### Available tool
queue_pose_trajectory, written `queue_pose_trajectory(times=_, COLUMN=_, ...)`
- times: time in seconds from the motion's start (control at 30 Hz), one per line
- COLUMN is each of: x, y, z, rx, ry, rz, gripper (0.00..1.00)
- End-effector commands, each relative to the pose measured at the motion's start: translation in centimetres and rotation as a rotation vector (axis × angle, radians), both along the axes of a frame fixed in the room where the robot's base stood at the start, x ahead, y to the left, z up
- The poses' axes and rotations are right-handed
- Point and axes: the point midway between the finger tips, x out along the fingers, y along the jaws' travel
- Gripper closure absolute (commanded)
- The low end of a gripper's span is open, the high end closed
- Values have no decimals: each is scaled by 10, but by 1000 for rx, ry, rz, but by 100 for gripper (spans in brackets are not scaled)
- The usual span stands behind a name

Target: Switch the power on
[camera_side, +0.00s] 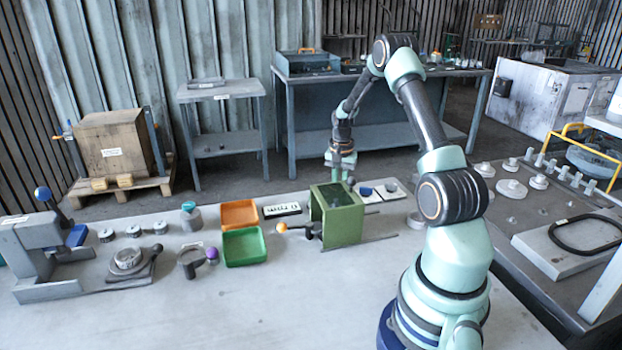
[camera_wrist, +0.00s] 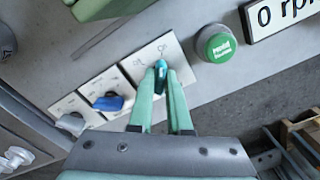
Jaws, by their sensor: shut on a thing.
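In the wrist view, several white switch plates lie in a row. The nearest to the middle (camera_wrist: 142,56) bears a teal switch lever (camera_wrist: 161,66). My gripper (camera_wrist: 161,76) is shut on this lever, its pale green fingers on either side. The plate beside it carries a blue lever (camera_wrist: 108,103), and a further plate carries a pale knob (camera_wrist: 71,122). The plate markings are too small to read. In the side view, my gripper (camera_side: 341,178) is low behind the green housing (camera_side: 344,222), which partly hides the plates (camera_side: 370,197).
Green (camera_side: 245,262) and orange (camera_side: 240,228) trays stand left of the housing. The bench front is clear.

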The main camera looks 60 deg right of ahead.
Motion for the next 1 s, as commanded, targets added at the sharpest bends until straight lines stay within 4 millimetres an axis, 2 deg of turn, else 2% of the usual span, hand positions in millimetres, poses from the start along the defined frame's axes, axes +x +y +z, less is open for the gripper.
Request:
queue_pose_trajectory(times=0.1, x=1, y=-1, z=2, rx=-3, ry=-2, rz=1, gripper=100)
queue_pose_trajectory(times=0.13, x=1, y=-1, z=2, rx=-3, ry=-2, rz=2, gripper=76)
queue_pose_trajectory(times=0.17, x=1, y=-1, z=2, rx=-3, ry=-2, rz=2, gripper=65)
queue_pose_trajectory(times=0.2, x=1, y=-1, z=2, rx=-3, ry=-2, rz=2, gripper=60)
queue_pose_trajectory(times=0.57, x=0, y=-1, z=3, rx=-2, ry=-1, rz=3, gripper=60)
queue_pose_trajectory(times=1.0, x=0, y=-1, z=35, rx=-2, ry=-1, rz=4, gripper=60)
